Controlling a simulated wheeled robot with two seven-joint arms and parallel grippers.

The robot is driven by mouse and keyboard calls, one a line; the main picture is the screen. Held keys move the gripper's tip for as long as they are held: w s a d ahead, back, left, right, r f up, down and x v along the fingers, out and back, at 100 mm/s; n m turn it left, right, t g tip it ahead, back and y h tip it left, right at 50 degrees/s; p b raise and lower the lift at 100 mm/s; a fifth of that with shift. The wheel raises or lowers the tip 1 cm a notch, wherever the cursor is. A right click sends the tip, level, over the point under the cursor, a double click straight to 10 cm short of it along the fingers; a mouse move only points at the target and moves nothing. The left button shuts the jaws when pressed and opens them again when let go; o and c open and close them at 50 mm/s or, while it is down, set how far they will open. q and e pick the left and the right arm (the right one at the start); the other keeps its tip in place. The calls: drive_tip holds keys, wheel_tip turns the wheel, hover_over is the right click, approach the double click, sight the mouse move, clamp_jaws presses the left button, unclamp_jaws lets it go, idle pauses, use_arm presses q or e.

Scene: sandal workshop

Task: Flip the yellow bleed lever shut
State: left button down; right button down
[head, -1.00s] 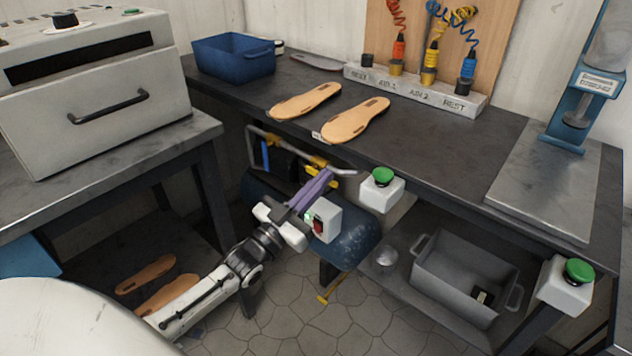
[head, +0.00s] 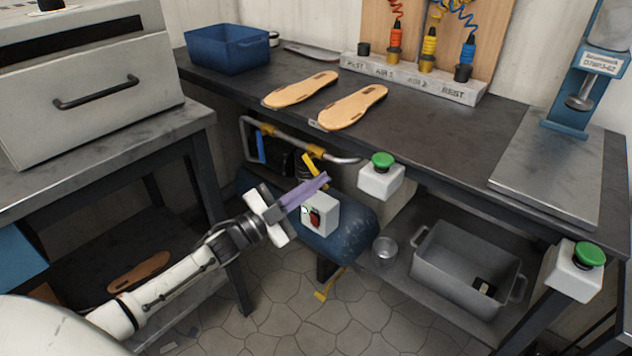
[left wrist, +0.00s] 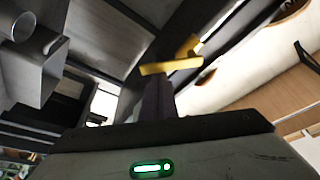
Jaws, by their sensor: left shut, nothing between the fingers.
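A yellow lever (head: 312,166) shows on the fittings above the blue compressor tank (head: 345,232), under the workbench. It slants down to the right, and its lower end is close to my left fingertips. My left gripper (head: 322,181), with long purple fingers, is shut and empty. In the left wrist view a yellow bar (left wrist: 172,66) lies just beyond the fingers (left wrist: 158,98); I cannot tell whether they touch. A second yellow T-shaped piece (head: 322,295) is low beneath the tank. My right gripper is out of view.
Green-button boxes (head: 381,178) are on the bench front. A grey bin (head: 465,275) and glass jar (head: 384,251) stand on the lower shelf.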

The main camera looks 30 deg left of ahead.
use_arm(q)
drive_tip(key=shift+w+a+f+m+g, duration=0.1)
drive_tip(key=shift+a+f+m+g, duration=0.45)
drive_tip(key=shift+m, duration=1.1)
drive_tip(key=shift+w+a+f+m+g, duration=0.1)
drive_tip(key=shift+a+f+m+g, duration=0.4)
drive_tip(key=shift+m, duration=1.2)
drive_tip(key=shift+w+a+f+m+g, duration=0.1)
drive_tip(key=shift+a+f+m+g, duration=0.15)
drive_tip(key=shift+a+m+g, duration=0.95)
drive_tip(key=shift+d+m+t, duration=0.35)
drive_tip(key=shift+m+t, duration=0.2)
drive_tip(key=s+p, duration=0.2)
drive_tip(key=s, duration=0.7)
drive_tip(key=shift+s+a, duration=0.25)
drive_tip(key=shift+s, duration=0.05)
